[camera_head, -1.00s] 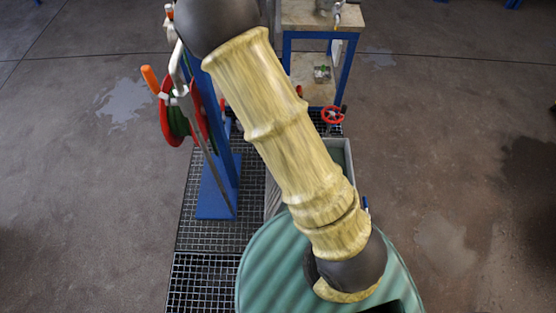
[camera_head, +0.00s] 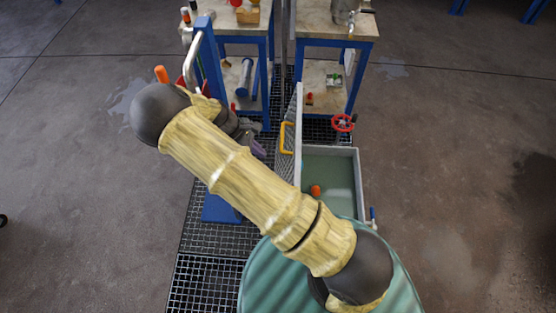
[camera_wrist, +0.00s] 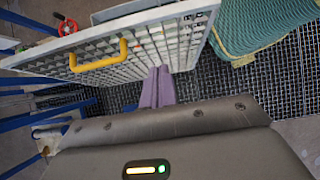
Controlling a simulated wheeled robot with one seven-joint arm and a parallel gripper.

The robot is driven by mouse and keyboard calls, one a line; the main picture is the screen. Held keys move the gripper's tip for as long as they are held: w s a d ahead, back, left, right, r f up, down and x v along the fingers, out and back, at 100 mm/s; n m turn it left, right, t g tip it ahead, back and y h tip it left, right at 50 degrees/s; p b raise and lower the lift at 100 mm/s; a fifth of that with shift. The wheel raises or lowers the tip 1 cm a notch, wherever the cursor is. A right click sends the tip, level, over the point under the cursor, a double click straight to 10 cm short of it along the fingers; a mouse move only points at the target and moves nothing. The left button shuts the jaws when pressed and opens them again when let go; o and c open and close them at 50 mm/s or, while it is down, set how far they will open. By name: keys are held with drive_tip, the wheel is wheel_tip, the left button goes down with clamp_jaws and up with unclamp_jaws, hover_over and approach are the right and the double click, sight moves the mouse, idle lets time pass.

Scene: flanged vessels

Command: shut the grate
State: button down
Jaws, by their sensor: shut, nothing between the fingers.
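The grate (camera_head: 298,125) stands raised, nearly edge-on in the head view, along the left side of an open grey basin (camera_head: 358,180). Its yellow handle (camera_head: 286,138) is on the left face. In the wrist view the pale grate (camera_wrist: 150,45) fills the upper middle, with its yellow handle (camera_wrist: 98,56) towards the left. My gripper (camera_wrist: 157,72) has purple fingers held together, empty, in front of the grate's lower part; I cannot tell if they touch it. In the head view my gripper (camera_head: 259,149) shows partly, left of the grate and below the handle.
A red valve wheel (camera_head: 344,122) stands beyond the basin. An orange-red item (camera_head: 315,190) shows at the basin. A blue post (camera_head: 212,65) stands left, close to my arm. Two workbenches (camera_head: 310,30) stand behind. Dark mesh flooring (camera_head: 215,238) lies left of the basin.

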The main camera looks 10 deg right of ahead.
drive_tip(key=p, duration=0.2)
approach(293, 171)
wheel_tip(293, 171, down, 3)
drive_tip(key=a, duration=0.1)
drive_tip(key=d, duration=0.1)
drive_tip(key=d+f, duration=0.1)
drive_tip(key=s+d+p, duration=0.1)
drive_tip(key=shift+d+f, duration=0.35)
drive_tip(key=shift+d, duration=0.05)
drive_tip(key=shift+d+f, duration=0.1)
drive_tip(key=shift+d, duration=0.05)
